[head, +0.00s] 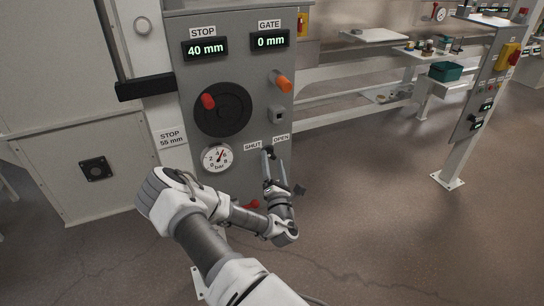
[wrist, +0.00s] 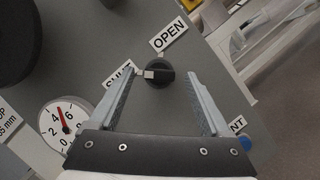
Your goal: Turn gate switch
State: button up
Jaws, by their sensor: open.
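The gate switch (wrist: 160,73) is a black rotary knob on the grey panel, seen in the wrist view. The white-marked end of its bar points left, towards the partly hidden SHUT label (wrist: 119,74). The OPEN label (wrist: 169,34) is above it. My gripper (wrist: 161,80) is open, with one finger on each side of the knob. The knob appears between the fingertips; I cannot tell whether they touch it. In the head view my gripper (head: 270,154) is at the panel below the SHUT (head: 253,145) and OPEN (head: 281,139) labels, and the knob is hard to make out there.
The panel has a STOP display (head: 205,48) reading 40 mm, a GATE display (head: 270,40) reading 0 mm, a black handwheel (head: 230,112), an orange knob (head: 283,82) and a pressure gauge (head: 217,158). Open floor (head: 370,190) lies to the right.

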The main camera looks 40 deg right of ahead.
jog(key=shift+x, duration=0.75)
grip_shut()
